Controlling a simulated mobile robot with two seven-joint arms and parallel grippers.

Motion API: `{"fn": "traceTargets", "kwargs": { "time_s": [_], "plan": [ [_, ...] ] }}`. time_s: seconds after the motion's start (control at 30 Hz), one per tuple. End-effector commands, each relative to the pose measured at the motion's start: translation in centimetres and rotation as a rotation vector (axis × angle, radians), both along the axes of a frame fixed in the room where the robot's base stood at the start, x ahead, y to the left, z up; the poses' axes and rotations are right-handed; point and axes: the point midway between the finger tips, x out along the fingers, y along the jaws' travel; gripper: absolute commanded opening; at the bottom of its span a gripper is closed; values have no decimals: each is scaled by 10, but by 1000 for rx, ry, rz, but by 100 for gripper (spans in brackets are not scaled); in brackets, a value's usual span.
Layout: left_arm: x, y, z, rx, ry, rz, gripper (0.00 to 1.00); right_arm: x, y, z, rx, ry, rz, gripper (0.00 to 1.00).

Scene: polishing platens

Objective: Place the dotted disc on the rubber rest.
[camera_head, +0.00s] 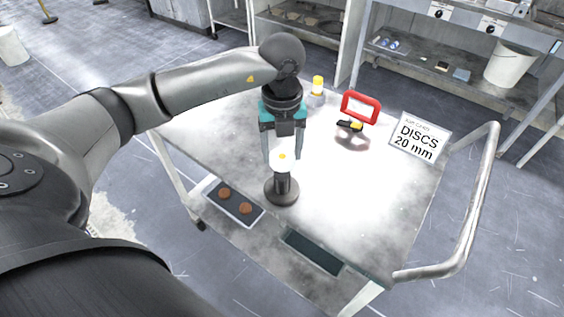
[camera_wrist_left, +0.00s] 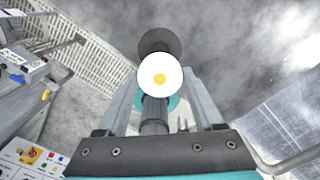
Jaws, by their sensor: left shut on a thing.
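The dotted disc is white and round with one yellow-orange dot (camera_head: 281,163); it shows face-on in the left wrist view (camera_wrist_left: 160,88). My left gripper (camera_head: 283,158) is shut on it, with one finger on each side. Directly below the disc stands a short black stand with a round flared base (camera_head: 281,193), which looks like the rubber rest. Its base also shows behind the disc in the left wrist view (camera_wrist_left: 160,42). The disc hides the top of the stand, so I cannot tell whether they touch. My right gripper is not in view.
A dark rectangular pad (camera_head: 313,251) lies near the front edge. A tray (camera_head: 250,220) holds two brown discs. Behind are a yellow-capped container (camera_head: 317,88), a red frame (camera_head: 360,106) and a sign (camera_head: 419,137). The table's right part is clear, bordered by a rail (camera_head: 480,205).

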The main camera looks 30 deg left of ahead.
Motion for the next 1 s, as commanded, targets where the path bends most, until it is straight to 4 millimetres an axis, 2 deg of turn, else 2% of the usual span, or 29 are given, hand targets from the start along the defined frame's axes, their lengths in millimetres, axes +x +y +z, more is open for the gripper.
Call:
{"fn": "traceTargets", "kwargs": {
  "time_s": [0.23, 0.63, 0.67, 0.9, 1.0],
  "plan": [
    [-1, 0, -37, 0, 4, 0, 7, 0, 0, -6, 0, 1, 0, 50],
    [0, 0, -43, 1, 1, 0, 7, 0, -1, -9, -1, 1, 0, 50],
    [0, 0, -43, 0, 1, 0, 69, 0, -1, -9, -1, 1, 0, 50],
    [0, 0, -42, 0, 1, 0, 96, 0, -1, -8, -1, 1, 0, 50],
    [0, 0, -42, 0, 1, 0, 98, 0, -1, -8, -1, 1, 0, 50]
  ]
}}
